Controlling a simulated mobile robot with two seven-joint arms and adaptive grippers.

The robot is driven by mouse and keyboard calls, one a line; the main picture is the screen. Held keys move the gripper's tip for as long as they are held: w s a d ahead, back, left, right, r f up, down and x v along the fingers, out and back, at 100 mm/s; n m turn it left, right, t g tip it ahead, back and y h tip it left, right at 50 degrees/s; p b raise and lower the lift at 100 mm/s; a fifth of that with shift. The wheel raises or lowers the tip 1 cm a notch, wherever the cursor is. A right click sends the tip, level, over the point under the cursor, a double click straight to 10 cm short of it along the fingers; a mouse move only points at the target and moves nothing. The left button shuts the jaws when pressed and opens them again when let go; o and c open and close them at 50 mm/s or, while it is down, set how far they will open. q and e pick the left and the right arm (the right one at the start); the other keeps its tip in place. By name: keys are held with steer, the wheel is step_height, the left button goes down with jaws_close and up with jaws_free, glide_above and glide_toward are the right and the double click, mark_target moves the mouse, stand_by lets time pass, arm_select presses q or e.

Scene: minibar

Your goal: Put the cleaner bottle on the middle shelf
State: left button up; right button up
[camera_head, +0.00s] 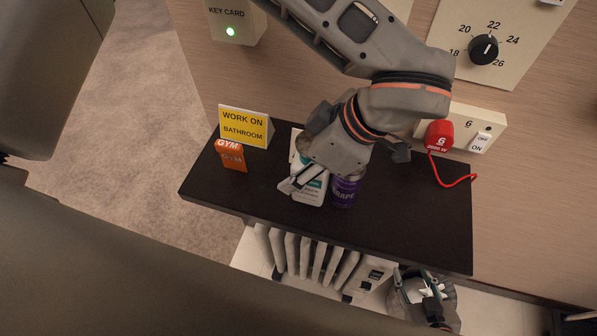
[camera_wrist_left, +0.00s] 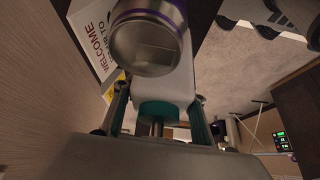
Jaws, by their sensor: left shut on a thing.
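The cleaner bottle (camera_head: 312,191), white with teal print, is at the middle of a dark shelf in the head view, partly hidden by my left gripper (camera_head: 308,172). In the left wrist view the white bottle (camera_wrist_left: 178,88) with its teal neck sits between the fingers of my left gripper (camera_wrist_left: 155,115), which is shut on it. I cannot tell whether its base touches the shelf. My right gripper (camera_head: 430,292) is low at the right, below the shelf edge; its jaw state is unclear. The dark shelf top (camera_head: 420,210) is the only shelf surface clearly seen.
A purple grape can (camera_head: 345,190) stands close to the bottle's right. A yellow sign (camera_head: 245,127) and an orange gym card (camera_head: 231,155) are at the left. A red plug (camera_head: 438,135) with its cord is at the right. A white radiator-like unit (camera_head: 310,262) is below.

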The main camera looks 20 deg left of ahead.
arm_select(q)
steer(key=shift+w+f, duration=0.1)
steer(key=shift+f, duration=1.15)
steer(key=shift+f, duration=0.1)
steer(key=o, duration=1.5)
